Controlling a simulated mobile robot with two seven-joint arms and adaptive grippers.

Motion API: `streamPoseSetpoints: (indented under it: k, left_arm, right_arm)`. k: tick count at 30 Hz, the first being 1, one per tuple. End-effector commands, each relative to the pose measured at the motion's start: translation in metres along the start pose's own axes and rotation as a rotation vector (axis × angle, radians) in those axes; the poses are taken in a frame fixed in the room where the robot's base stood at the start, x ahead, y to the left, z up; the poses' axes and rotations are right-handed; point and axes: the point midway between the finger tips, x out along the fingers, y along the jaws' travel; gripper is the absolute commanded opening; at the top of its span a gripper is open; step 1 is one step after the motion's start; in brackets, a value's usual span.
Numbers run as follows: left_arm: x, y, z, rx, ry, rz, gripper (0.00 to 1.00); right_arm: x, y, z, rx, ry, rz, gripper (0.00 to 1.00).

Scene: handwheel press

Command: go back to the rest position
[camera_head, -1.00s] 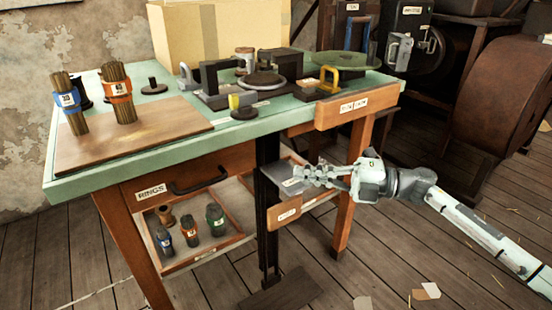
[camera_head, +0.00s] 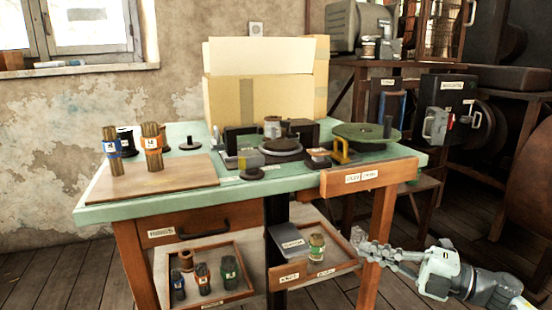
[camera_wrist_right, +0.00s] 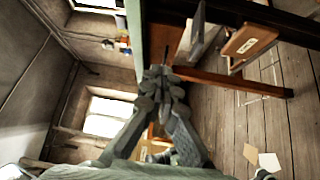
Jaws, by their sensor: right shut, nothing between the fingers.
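My right gripper (camera_head: 362,243) is shut and empty. In the head view it is at the lower right, beside the right end of the small open lower drawer (camera_head: 318,279) and close to the table's right front leg (camera_head: 376,240). Its wrist and forearm reach out to the lower right. In the right wrist view the shut fingers (camera_wrist_right: 157,80) point toward the table's underside and leg, with nothing between them. I cannot tell the exact gap to the leg. My left gripper is not in view.
The green-edged table (camera_head: 150,213) carries two stick bundles on a board, a press-like fixture and a green wheel (camera_head: 366,132). A cardboard box (camera_head: 262,100) stands behind. The lower drawer holds a jar (camera_head: 316,247). Dark machines stand right; open floor shows there.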

Motion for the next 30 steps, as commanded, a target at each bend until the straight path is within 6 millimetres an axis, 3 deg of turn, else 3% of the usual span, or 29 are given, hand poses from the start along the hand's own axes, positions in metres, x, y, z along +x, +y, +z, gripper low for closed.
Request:
streamPoseSetpoints:
  k: [4,8,11,14,17,22,27,30]
  left_arm:
    - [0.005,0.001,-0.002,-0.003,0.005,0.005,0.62]
    - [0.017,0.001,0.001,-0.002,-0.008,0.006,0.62]
    - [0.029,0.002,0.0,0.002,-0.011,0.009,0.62]
    - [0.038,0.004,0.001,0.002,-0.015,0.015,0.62]
    - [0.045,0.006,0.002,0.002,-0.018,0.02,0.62]
    - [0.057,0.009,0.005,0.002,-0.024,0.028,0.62]
    - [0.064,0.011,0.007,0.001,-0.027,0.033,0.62]
    - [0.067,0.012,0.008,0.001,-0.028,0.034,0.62]
  right_arm:
    - [0.007,-0.007,0.02,0.154,-0.226,0.117,0.0]
    - [-0.005,-0.027,0.044,0.328,-0.471,0.194,0.0]
    - [-0.03,-0.062,0.058,0.51,-0.708,0.228,0.0]
    - [-0.07,-0.12,0.055,0.737,-0.981,0.217,0.0]
    - [-0.11,-0.181,0.029,0.95,-1.224,0.159,0.0]
    - [-0.166,-0.264,-0.049,1.262,-1.545,-0.006,0.0]
    - [-0.198,-0.307,-0.13,1.479,-1.743,-0.179,0.0]
    - [-0.208,-0.318,-0.16,1.551,-1.804,-0.251,0.0]
